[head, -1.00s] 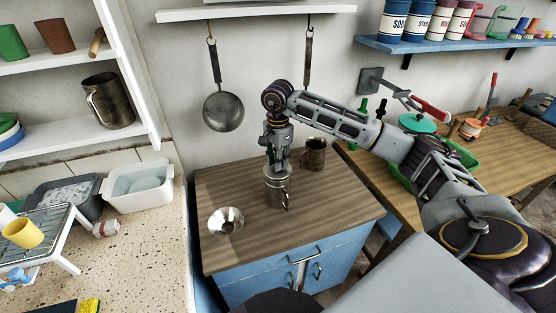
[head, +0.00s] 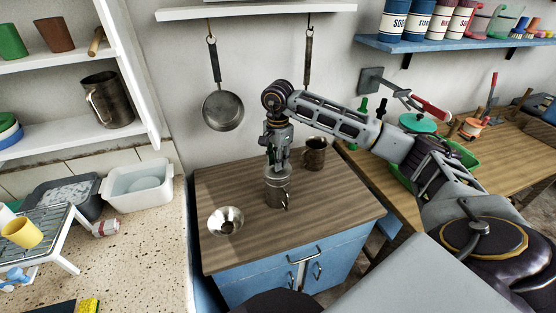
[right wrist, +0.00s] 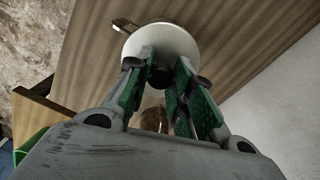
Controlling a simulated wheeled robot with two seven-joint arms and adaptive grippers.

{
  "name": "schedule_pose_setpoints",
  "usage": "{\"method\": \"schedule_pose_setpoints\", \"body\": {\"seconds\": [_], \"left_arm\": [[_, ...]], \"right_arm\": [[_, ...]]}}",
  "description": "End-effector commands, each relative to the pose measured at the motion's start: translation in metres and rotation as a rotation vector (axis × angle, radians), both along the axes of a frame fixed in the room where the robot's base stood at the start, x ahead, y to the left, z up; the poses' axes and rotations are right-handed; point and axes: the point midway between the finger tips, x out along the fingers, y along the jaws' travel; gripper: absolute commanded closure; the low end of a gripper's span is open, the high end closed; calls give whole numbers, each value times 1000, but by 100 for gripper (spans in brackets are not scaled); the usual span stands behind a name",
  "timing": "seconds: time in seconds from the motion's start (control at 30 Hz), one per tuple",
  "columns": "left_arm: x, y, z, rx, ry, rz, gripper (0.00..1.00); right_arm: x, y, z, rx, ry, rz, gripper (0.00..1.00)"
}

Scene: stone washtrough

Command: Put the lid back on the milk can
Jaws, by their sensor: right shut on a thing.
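The metal milk can (head: 277,190) stands upright on the wooden top of the blue cabinet. My right gripper (head: 278,168) is directly above it, pointing down. In the right wrist view its green-padded fingers (right wrist: 160,78) are shut on the dark knob of the round pale lid (right wrist: 165,42). The lid hides the can's mouth in that view, and a metal handle (right wrist: 124,24) sticks out past its edge. The lid is at the top of the can in the head view, but I cannot tell whether it is fully seated. My left gripper is not in view.
A shiny metal funnel or bowl (head: 226,220) lies left of the can. A brown metal mug (head: 315,154) stands behind it to the right. The wooden top (head: 335,195) is clear at right. A pan (head: 223,110) hangs on the wall behind.

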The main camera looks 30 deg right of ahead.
Motion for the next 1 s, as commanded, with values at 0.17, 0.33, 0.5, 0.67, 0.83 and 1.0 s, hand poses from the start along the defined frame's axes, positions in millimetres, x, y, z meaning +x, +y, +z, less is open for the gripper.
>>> {"method": "schedule_pose_setpoints", "body": {"seconds": [0.17, 0.33, 0.5, 0.67, 0.83, 1.0], "left_arm": [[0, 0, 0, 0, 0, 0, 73], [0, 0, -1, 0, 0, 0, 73], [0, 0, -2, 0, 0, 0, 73], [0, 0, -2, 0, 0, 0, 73], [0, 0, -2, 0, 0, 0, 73], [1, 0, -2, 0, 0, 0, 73]], "right_arm": [[0, 0, 0, 0, 0, 0, 97], [0, 0, 0, 0, 0, 0, 97], [0, 0, 0, 0, 0, 0, 97], [0, 0, 0, 0, 0, 0, 97], [0, 0, 0, 0, 0, 0, 97], [0, 0, 0, 0, 0, 0, 59]]}}
